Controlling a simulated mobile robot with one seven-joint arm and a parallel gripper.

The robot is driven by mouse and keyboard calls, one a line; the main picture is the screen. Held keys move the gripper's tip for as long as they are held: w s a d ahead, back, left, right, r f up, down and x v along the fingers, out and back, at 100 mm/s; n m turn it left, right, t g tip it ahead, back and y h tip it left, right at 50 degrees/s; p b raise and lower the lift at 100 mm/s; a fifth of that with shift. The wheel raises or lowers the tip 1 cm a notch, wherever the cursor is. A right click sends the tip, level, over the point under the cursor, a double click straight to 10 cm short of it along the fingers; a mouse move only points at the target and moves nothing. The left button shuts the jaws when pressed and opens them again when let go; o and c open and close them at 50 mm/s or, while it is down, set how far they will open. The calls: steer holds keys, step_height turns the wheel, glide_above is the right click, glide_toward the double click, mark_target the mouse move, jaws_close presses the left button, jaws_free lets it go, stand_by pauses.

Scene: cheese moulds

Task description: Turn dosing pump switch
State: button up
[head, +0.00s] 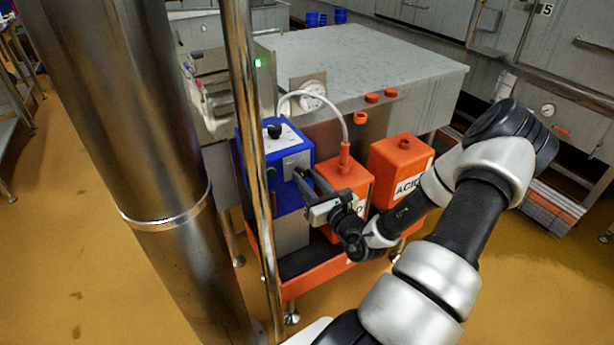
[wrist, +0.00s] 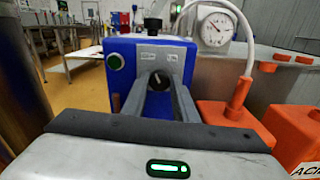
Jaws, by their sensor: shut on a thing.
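The dosing pump is a blue box (head: 257,152) on an orange trolley, with a pale top plate bearing a black knob (head: 274,131). In the wrist view the blue pump (wrist: 108,88) faces me.
A green button (wrist: 115,62) is left of the switch. Orange canisters (head: 345,185) and (head: 400,160) stand right of the pump, the second marked ACID. A white hose (head: 325,98) arches above. A shiny pole (head: 250,150) stands close at the left. A pressure gauge (wrist: 216,28) is behind.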

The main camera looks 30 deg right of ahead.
steer(key=m+p, duration=0.2)
steer(key=p, duration=0.1)
steer(key=shift+r, duration=0.3)
steer(key=m+p, duration=0.4)
steer(key=m, duration=0.1)
steer(key=m+p, duration=0.1)
steer(key=m, duration=0.1)
steer(key=m+p, duration=0.1)
steer(key=shift+d+f+m+p, duration=0.1)
steer(key=shift+f+m+p, duration=0.25)
steer(key=shift+m+p, duration=0.05)
steer(key=o, duration=1)
steer(key=s, duration=1.1)
steer(key=s+a, duration=0.1)
steer(key=s, duration=0.5)
steer(key=shift+s+p, duration=0.25)
steer(key=shift+p, duration=0.1)
